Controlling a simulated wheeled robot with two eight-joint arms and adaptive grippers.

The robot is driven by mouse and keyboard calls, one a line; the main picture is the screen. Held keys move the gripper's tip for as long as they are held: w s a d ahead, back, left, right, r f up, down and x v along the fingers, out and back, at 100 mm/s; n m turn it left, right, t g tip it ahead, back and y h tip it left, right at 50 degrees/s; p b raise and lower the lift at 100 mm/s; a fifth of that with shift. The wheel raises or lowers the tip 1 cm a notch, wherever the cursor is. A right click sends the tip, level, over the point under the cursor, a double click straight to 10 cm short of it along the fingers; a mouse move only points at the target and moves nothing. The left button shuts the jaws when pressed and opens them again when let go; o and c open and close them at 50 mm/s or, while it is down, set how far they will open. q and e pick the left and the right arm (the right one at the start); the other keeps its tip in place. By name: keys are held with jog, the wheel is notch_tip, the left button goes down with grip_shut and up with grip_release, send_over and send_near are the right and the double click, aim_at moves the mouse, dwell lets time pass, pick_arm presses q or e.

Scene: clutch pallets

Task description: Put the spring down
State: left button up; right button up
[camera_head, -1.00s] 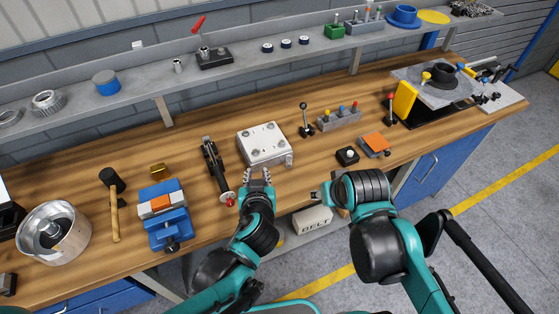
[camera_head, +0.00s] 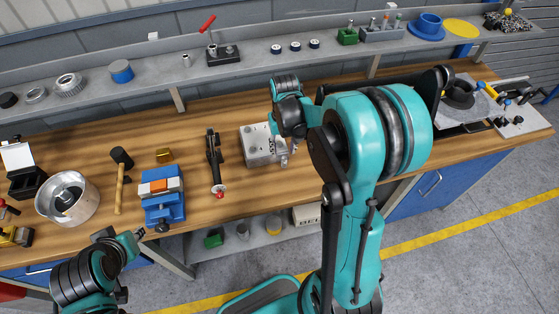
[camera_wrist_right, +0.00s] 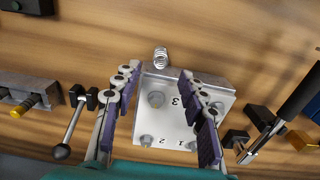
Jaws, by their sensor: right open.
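The spring (camera_wrist_right: 160,58), a small silvery coil, shows in the right wrist view at the far edge of a pale metal block (camera_wrist_right: 173,117). I cannot tell whether it touches the block. My right gripper (camera_wrist_right: 161,72) is open, with its purple-padded fingers apart over the block and the spring just beyond the gap between the tips. In the head view the right gripper (camera_head: 285,152) is at the right side of the block (camera_head: 257,146), partly hidden by my arm, and I cannot make out the spring. My left gripper (camera_head: 128,243) is at the bench's front edge, its jaws unclear.
A black-handled tool (camera_head: 215,165) lies left of the block. A shelf (camera_head: 225,70) runs along the back. Bare wood lies behind the block.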

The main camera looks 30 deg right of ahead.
aim_at(284, 158)
jog(key=f, duration=0.1)
jog(key=f+b, duration=0.1)
jog(key=f, duration=0.3)
jog(key=shift+s+b, duration=0.3)
jog(key=shift+b, duration=0.05)
jog(key=shift+f, duration=0.55)
jog(key=shift+r, duration=0.1)
grip_shut()
